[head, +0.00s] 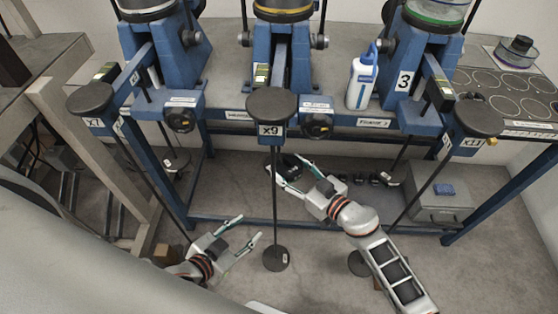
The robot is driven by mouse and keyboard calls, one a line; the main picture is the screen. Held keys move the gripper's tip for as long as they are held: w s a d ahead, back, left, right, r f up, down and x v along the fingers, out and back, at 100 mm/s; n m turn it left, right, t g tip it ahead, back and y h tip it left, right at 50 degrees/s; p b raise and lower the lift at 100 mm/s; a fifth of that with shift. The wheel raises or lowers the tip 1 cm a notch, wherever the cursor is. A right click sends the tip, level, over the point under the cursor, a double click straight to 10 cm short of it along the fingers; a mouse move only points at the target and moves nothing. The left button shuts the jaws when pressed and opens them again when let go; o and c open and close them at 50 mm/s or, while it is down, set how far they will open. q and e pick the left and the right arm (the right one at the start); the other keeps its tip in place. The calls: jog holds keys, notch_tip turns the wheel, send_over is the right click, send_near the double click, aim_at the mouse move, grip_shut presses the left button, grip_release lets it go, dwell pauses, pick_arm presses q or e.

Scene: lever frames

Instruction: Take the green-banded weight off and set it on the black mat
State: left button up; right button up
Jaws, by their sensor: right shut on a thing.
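My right gripper (281,177) is shut on a small dark thing (291,167) beside the thin hanging rod (276,205) below the x9 lever end. A little green shows there; I cannot tell whether it is the green-banded weight, and the fingers partly hide it. My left gripper (250,233) is open and empty, lower, left of the same rod. The black mat (495,88), marked with pale rings, lies on the bench at the right.
Blue lever frames with round ends x7 (90,97), x9 (270,103) and x11 (479,118) stand along the bench. A white-blue bottle (361,82) stands between frames. A dark stacked thing (516,50) sits at the mat's far end. A grey case (438,198) lies below.

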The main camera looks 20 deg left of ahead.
pick_arm(q)
jog(key=shift+w+r+p, duration=0.2)
jog(key=shift+r+p, duration=0.1)
jog(key=shift+r, duration=0.25)
jog(key=shift+w+r+p, duration=0.15)
jog(key=shift+r+p, duration=0.1)
jog(key=shift+r, duration=0.25)
pick_arm(e)
jog(key=shift+v, duration=1.4)
